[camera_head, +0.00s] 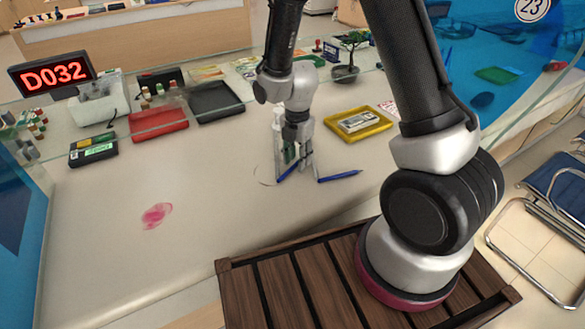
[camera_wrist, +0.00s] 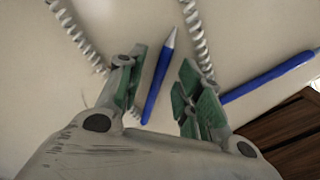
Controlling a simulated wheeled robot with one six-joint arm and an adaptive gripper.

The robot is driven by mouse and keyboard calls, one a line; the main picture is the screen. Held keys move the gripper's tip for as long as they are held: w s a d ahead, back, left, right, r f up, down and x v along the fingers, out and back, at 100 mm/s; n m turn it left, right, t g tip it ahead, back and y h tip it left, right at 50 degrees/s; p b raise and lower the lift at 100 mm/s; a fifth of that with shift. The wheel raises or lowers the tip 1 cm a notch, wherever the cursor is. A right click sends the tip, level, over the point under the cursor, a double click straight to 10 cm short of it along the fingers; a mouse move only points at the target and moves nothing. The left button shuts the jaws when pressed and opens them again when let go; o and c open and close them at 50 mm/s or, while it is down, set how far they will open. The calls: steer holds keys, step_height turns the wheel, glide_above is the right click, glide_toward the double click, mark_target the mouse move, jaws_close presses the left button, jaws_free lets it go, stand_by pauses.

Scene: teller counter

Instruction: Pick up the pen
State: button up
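A blue pen (camera_wrist: 158,80) with a grey tip lies between the two green-padded fingers of my gripper (camera_wrist: 163,68) in the wrist view. A gap shows on each side of the pen, so the gripper is open and not closed on it. The gripper (camera_head: 296,163) points down low over the counter in the head view, and that pen (camera_head: 287,171) shows partly behind its fingers. A second blue pen (camera_wrist: 270,76) lies to the right, outside the fingers; it also shows in the head view (camera_head: 341,176). I cannot tell whether the fingertips touch the counter.
Coiled cords (camera_wrist: 197,35) run beside the pens. A yellow tray (camera_head: 340,135) with banknotes lies to the right, behind the second pen. A red tray (camera_head: 158,125) and a black tray (camera_head: 213,103) stand at the back left. The counter's left front (camera_head: 105,235) is clear apart from a pink stain.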

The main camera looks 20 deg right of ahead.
steer(key=shift+f, duration=0.2)
steer(key=c, duration=0.8)
steer(key=shift+o, duration=0.2)
steer(key=shift+r, duration=0.1)
